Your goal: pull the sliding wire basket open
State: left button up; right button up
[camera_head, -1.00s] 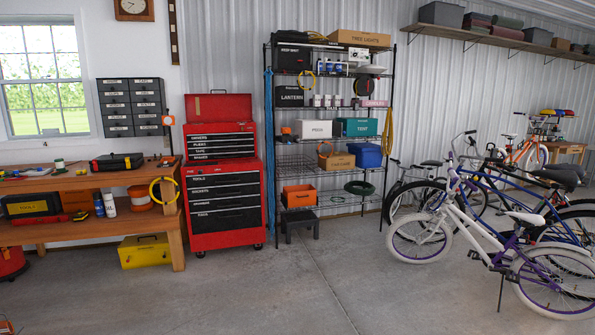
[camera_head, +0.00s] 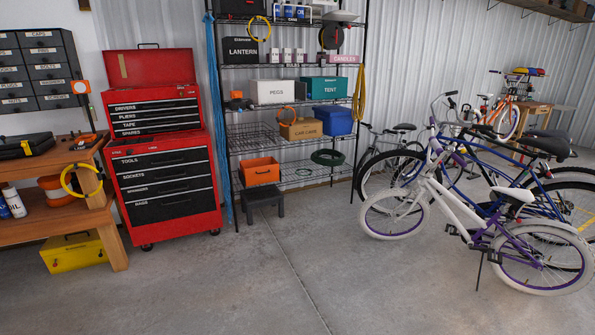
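A wire basket (camera_head: 250,137) sits on a middle level of the black wire shelving rack (camera_head: 226,165), at the left side of that level. It looks low and empty, and it seems to lie within the rack's outline. How far it stands out from the rack is too small to tell. A tan box labelled "car care" (camera_head: 301,131) and a blue cooler (camera_head: 335,121) stand to its right. Neither of my grippers is in view.
A red tool chest (camera_head: 167,187) stands left of the rack. A dark step stool (camera_head: 262,200) stands on the floor before the rack, below an orange bin (camera_head: 260,172). Several bicycles (camera_head: 480,215) fill the right. The concrete floor (camera_head: 290,280) in front is clear.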

aim_at(251, 135)
jog(key=i+z, duration=0.1)
jog(key=i, duration=2.3)
